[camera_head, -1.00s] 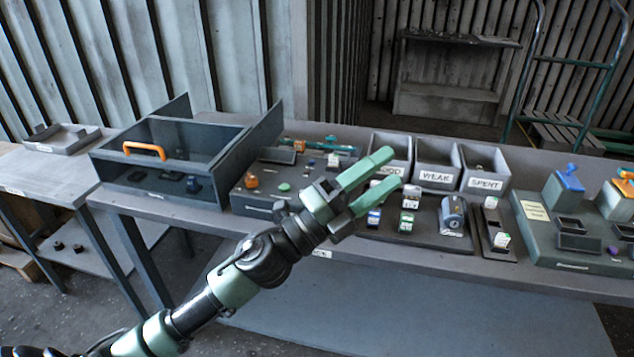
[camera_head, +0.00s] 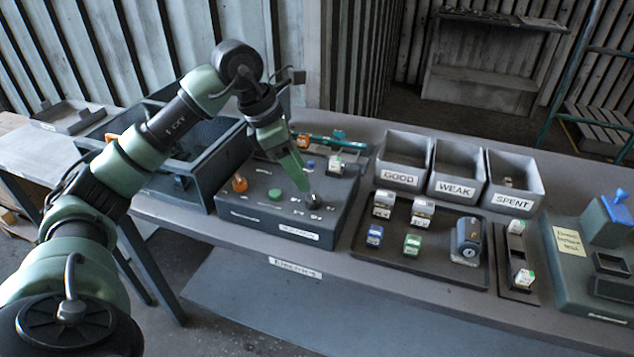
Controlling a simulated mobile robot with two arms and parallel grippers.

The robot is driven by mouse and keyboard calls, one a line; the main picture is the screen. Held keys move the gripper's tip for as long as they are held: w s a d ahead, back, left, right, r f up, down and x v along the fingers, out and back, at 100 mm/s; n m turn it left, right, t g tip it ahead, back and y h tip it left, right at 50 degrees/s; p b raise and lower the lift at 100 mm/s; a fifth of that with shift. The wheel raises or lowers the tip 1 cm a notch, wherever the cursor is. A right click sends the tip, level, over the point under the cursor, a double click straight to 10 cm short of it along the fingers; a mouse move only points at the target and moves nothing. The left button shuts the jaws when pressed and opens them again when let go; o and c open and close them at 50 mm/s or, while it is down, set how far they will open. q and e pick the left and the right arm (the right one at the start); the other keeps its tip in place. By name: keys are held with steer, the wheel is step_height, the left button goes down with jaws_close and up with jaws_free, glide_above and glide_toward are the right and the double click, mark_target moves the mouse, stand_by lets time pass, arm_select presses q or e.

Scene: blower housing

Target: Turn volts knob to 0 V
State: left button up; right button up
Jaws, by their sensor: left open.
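A dark grey control panel box (camera_head: 250,208) stands on the bench in the middle of the picture. A small grey knob (camera_head: 314,198) sits on its top at the right front. An orange knob (camera_head: 239,183) and a green button (camera_head: 275,194) are to the left. The printing is too small to read, so I cannot tell which knob is the volts knob. My left gripper (camera_head: 303,184) points down over the panel, its green fingertips right beside the grey knob. It is open; I cannot tell if it touches the knob. My right gripper is not in view.
Grey bins marked GOOD (camera_head: 401,179), WEAK (camera_head: 455,190) and SPENT (camera_head: 513,202) stand at the back right. A dark tray (camera_head: 390,253) with several small parts lies right of the panel. An open grey box (camera_head: 196,163) stands left of the panel, behind my arm.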

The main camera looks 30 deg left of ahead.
mark_target(312, 194)
arm_select(q)
steer(key=x, duration=0.4)
steer(key=shift+s+d+f, duration=0.1)
steer(key=shift+s+d, duration=0.05)
steer(key=shift+s, duration=0.1)
steer(key=shift+w+p+x, duration=0.2)
steer(key=shift+p+x, duration=0.15)
steer(key=shift+x, duration=0.55)
steer(key=shift+f, duration=0.1)
steer(key=c, duration=1)
jaws_close()
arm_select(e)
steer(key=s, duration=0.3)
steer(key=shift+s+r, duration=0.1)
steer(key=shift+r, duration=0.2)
